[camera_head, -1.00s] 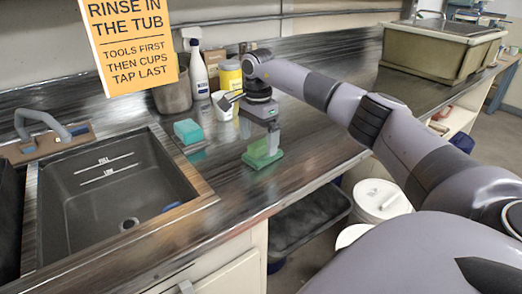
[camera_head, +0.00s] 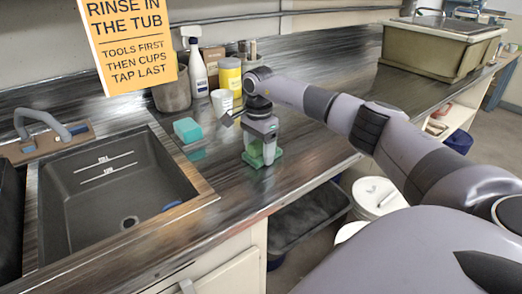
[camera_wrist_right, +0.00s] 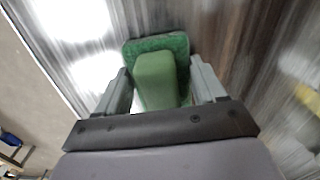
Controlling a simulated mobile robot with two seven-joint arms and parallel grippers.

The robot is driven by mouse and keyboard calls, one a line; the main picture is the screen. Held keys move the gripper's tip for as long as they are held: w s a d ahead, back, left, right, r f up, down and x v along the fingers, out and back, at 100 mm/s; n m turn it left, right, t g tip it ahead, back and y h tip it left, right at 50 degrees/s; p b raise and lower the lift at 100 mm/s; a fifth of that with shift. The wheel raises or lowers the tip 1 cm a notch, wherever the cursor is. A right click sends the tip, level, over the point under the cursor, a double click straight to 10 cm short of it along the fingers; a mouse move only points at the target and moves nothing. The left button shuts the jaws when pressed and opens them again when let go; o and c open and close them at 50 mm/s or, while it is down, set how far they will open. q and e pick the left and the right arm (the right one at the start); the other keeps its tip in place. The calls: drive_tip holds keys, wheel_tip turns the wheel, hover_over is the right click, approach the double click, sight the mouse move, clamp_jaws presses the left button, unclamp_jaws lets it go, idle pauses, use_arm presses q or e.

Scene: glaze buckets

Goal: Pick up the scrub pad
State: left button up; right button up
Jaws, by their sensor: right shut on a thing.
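The scrub pad is a green pad with a lighter green block-shaped handle on top (camera_wrist_right: 156,78). It rests on the dark counter near the front edge, right of the sink, in the head view. My right gripper (camera_head: 262,148) points down over it, with its fingers on either side of the handle. In the right wrist view the fingers (camera_wrist_right: 161,82) are shut on the handle and the pad's textured base shows beyond it. I cannot see a gap under the pad. My left gripper is not in view.
A teal sponge (camera_head: 187,130) lies left of the gripper, near the sink (camera_head: 120,190). A white cup (camera_head: 222,102), a spray bottle (camera_head: 198,72) and a yellow-labelled jar (camera_head: 230,76) stand behind. The counter right of the gripper is bare.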

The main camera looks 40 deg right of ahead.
sight(259, 142)
drive_tip(key=shift+r, duration=0.1)
wheel_tip(259, 142, up, 20)
idle(0.5)
